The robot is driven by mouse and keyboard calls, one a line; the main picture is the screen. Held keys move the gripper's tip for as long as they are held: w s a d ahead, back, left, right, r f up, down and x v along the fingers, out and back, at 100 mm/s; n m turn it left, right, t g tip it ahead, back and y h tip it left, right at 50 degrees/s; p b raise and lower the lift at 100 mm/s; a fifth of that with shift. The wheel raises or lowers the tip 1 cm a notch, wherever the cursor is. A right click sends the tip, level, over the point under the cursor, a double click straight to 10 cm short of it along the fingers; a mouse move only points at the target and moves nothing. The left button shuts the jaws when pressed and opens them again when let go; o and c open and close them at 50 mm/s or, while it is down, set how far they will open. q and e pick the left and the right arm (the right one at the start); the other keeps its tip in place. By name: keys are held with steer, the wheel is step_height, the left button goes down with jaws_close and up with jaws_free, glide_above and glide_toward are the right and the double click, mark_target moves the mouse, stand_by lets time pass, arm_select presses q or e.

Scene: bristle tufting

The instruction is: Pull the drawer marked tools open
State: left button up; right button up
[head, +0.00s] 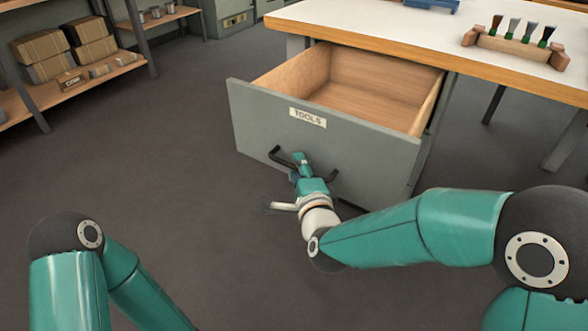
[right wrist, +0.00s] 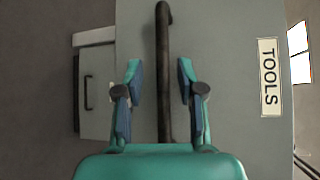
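The grey drawer (head: 320,140) with the white TOOLS label (head: 308,117) stands well out from under the workbench, and its bare wooden inside shows. The label also shows in the right wrist view (right wrist: 270,77). The dark bar handle (head: 279,155) on its front also shows in the right wrist view (right wrist: 163,40). My right gripper (head: 300,164) is at the handle. In the right wrist view its fingers (right wrist: 159,80) stand on either side of the bar with a gap on both sides. My left arm shows at lower left, but its gripper is out of view.
The white-topped workbench (head: 400,35) with a wooden edge is above the drawer. A brush rack (head: 510,45) stands on it at the right. A shelf (head: 60,90) with boxes is at the far left. The floor (head: 170,150) before the drawer is clear.

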steer(key=shift+s, duration=0.1)
steer(key=v, duration=0.7)
steer(key=shift+s, duration=0.15)
stand_by(0.3)
steer(key=s+d+f+n+g+p, duration=0.1)
steer(key=d+f+n+g, duration=0.15)
steer(key=f, duration=0.45)
steer(key=s+d+f+n+g, duration=0.1)
steer(key=s+f+n+g, duration=0.15)
steer(key=f, duration=0.45)
steer(key=s+d+f+n+g+p, duration=0.1)
steer(key=d+f+n+g, duration=0.15)
steer(key=f, duration=0.35)
steer(key=s+d+f+n+g+y+p, duration=0.1)
steer(key=s+d+f+n+g+p, duration=0.15)
steer(key=s+f+n+g, duration=0.95)
steer(key=s+r+m+t+p, duration=0.2)
steer(key=r+p, duration=1.5)
steer(key=p, duration=0.1)
steer(key=s+r+m+t+p, duration=0.2)
steer(key=s+r+p, duration=0.1)
steer(key=r+p, duration=1.5)
steer(key=shift+r+p, duration=0.3)
steer(key=shift+p, duration=0.1)
